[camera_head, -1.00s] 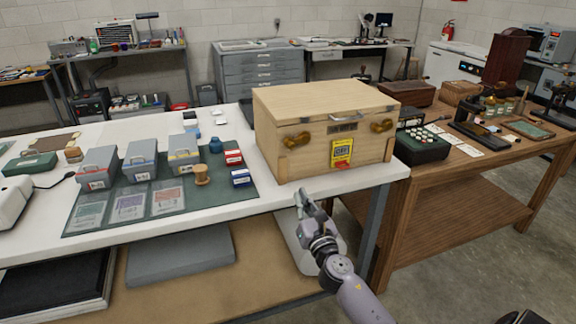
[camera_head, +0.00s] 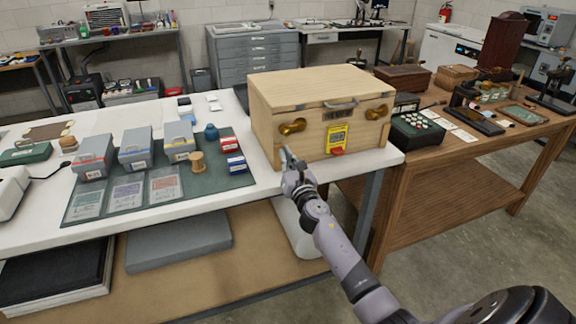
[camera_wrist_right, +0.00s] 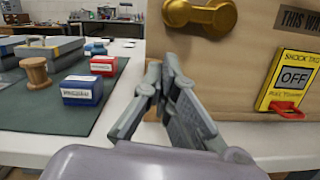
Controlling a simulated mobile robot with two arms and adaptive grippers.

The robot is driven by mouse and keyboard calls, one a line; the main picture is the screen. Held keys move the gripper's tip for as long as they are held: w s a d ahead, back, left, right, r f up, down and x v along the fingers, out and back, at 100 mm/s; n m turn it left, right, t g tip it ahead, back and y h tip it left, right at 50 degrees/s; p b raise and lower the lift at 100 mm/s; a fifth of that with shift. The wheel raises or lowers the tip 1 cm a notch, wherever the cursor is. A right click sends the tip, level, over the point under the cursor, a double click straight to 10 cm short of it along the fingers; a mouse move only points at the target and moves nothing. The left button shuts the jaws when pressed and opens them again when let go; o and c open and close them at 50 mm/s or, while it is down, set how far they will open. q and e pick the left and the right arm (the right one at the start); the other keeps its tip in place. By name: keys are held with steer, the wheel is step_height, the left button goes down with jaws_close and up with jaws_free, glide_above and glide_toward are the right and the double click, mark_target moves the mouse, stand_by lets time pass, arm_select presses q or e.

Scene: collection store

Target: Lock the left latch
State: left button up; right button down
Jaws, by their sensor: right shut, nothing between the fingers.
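The wooden case (camera_head: 318,88) stands on the white table with its lid down. Its brass left latch (camera_head: 292,127) is on the front face, and shows at the top of the right wrist view (camera_wrist_right: 201,14). The brass right latch (camera_head: 376,112) is on the same face. My right gripper (camera_head: 286,154) is shut and empty, in front of the case's lower left front, below the left latch and apart from it. In the right wrist view its fingers (camera_wrist_right: 163,68) meet at the tips. My left gripper is not in view.
A yellow shock tag reading OFF (camera_head: 337,139) with a red tab is on the case front. Left of the case lie a red box (camera_head: 229,145), a blue box (camera_head: 236,164) and a wooden spool (camera_head: 197,162) on a green mat (camera_head: 100,206).

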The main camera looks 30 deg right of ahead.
arm_select(q)
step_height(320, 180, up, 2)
steer(key=shift+p, duration=0.55)
arm_select(e)
step_height(320, 180, up, 2)
steer(key=shift+d+r, duration=0.15)
